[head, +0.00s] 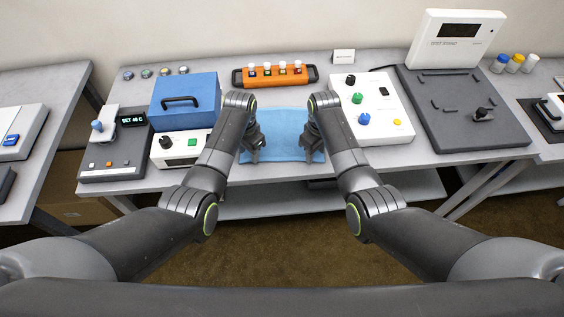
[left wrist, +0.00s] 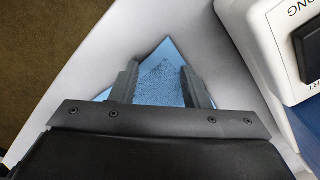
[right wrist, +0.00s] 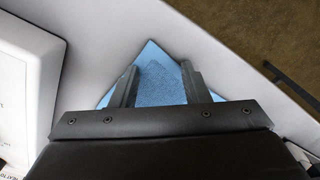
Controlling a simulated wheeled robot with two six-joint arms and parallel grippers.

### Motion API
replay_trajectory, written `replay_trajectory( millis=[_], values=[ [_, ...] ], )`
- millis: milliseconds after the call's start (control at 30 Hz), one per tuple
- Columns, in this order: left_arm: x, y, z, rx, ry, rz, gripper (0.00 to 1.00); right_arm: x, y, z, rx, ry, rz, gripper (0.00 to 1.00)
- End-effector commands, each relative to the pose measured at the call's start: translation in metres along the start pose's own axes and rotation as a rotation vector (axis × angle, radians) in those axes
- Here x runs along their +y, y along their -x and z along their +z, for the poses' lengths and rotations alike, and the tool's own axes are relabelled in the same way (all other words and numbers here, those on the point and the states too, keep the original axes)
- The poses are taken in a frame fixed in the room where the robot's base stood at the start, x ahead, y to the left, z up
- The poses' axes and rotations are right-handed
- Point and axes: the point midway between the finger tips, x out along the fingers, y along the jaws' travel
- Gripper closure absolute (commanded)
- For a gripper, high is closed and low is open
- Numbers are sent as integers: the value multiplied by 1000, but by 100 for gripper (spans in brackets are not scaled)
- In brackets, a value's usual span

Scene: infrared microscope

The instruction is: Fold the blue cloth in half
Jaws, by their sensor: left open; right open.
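The blue cloth (head: 282,140) lies flat on the grey table between the two arms, near the table's front edge. My left gripper (head: 252,155) is open over the cloth's front left corner; that corner (left wrist: 165,52) shows between and beyond its fingers (left wrist: 155,85) in the left wrist view. My right gripper (head: 317,152) is open over the front right corner; that corner (right wrist: 152,52) shows between and beyond its fingers (right wrist: 158,88) in the right wrist view. I cannot tell whether the fingers touch the cloth. The arms and grippers hide parts of its sides.
A blue-topped box (head: 186,98) with a white front panel stands left of the cloth. A white control box (head: 372,130) with knobs stands close on the right. An orange rack (head: 275,76) with several vials stands behind the cloth. The table's front edge is close by.

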Motion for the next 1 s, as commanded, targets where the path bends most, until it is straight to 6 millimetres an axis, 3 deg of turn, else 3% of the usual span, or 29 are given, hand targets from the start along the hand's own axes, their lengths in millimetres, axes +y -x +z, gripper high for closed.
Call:
replay_trajectory(
  millis=[100,700,1000],
  values=[
    [0,-1,1,-2,0,1,60,0,-2,1,-2,0,-1,59],
    [0,-2,2,-3,1,1,99,0,-3,1,-3,-1,-2,99],
    [0,-2,2,-5,1,1,100,0,-3,2,-5,-1,0,100]
  ],
)
